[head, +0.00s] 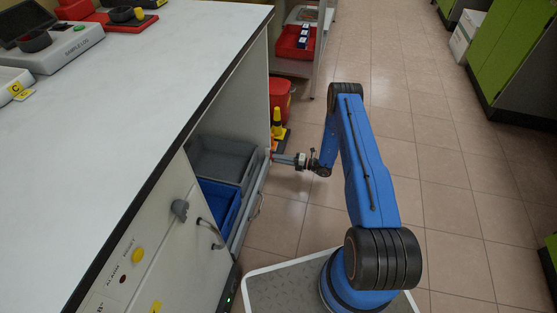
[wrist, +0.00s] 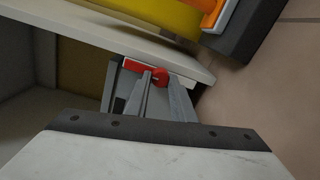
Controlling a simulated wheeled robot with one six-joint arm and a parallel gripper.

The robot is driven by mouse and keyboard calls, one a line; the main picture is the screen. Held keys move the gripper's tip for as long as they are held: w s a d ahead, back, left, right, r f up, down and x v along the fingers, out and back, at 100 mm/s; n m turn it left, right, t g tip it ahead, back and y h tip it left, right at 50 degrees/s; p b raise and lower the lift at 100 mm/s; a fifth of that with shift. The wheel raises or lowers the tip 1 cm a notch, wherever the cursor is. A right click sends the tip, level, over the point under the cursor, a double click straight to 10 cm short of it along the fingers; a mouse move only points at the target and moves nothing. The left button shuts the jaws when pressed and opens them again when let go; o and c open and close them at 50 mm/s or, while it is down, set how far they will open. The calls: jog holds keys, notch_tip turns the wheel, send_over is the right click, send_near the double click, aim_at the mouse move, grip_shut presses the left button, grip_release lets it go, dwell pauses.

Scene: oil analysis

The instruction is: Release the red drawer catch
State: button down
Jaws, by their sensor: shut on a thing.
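The red drawer catch (wrist: 133,65) shows in the wrist view as a small red bar with a rounded end, at the drawer's end close to a pale panel edge. My gripper (wrist: 160,80) is shut on the catch, its grey fingers on either side of the rounded end. In the head view my gripper (head: 274,158) reaches left to the far end of the drawer (head: 250,205), and the catch is too small to make out clearly there. The drawer sits low in the white cabinet. It carries a grey bin (head: 212,163) and a blue bin (head: 217,207).
The white worktop (head: 150,80) overhangs the cabinet on the left. A red container (head: 281,98) and a yellow-and-black object (head: 278,125) stand on the floor just beyond my gripper. The tiled floor on the right is clear as far as the green cabinets (head: 515,60).

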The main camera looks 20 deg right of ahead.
jog(key=shift+d, duration=0.1)
jog(key=c, duration=1.5)
grip_release()
jog(key=v, duration=1.7)
jog(key=shift+s+d, duration=0.1)
jog(key=shift+d, duration=0.1)
